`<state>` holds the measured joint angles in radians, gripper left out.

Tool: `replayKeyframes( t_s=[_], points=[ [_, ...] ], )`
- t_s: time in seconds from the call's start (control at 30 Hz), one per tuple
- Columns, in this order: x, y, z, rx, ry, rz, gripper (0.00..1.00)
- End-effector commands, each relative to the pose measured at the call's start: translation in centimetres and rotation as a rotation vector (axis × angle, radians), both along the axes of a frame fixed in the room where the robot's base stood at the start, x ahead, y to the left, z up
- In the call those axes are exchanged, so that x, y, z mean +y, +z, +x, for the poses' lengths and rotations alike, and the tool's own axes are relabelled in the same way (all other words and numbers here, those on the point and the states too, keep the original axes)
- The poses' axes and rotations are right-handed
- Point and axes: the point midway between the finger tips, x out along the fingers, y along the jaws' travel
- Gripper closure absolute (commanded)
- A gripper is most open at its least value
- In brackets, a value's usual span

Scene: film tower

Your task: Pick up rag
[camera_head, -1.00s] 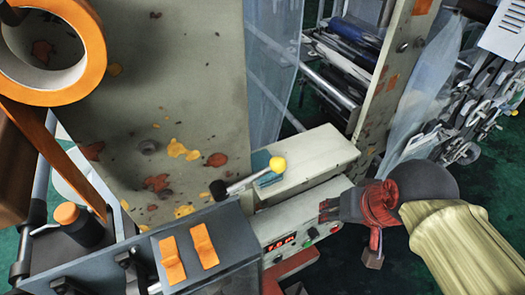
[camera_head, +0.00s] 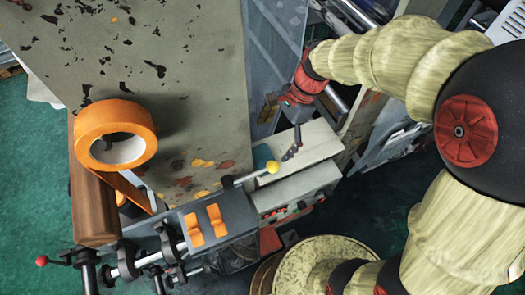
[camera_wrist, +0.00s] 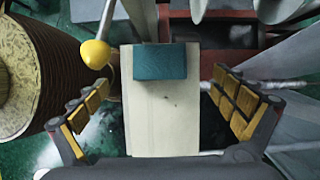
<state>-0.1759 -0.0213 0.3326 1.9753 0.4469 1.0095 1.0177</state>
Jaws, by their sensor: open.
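A teal folded rag (camera_wrist: 159,61) lies flat near the far end of a narrow off-white box top (camera_wrist: 158,125) in the wrist view. In the head view a small part of the rag (camera_head: 262,156) shows behind a yellow knob, on the pale box (camera_head: 318,148). My gripper (camera_wrist: 162,100) is open and empty, its padded fingers on either side of the box top, with the rag ahead between them. In the head view my gripper (camera_head: 291,148) hangs above the box, right of the rag. I cannot tell the exact height gap.
A lever with a yellow ball knob (camera_wrist: 95,54) stands close left of the rag. A large spotted grey panel (camera_head: 175,90) rises behind the box in the head view.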

Motion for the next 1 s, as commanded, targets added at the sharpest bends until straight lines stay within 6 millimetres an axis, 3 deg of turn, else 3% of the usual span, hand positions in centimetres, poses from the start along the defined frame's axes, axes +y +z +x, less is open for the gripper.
replayKeyframes(
  t_s=[0.63, 1.0],
  points=[
    [2.6, -6.6, -1.2, 0.011, -0.007, 0.0, 0.03],
    [2.8, -7.2, -1.2, 0.008, -0.008, 0.001, 0.05]
  ],
)
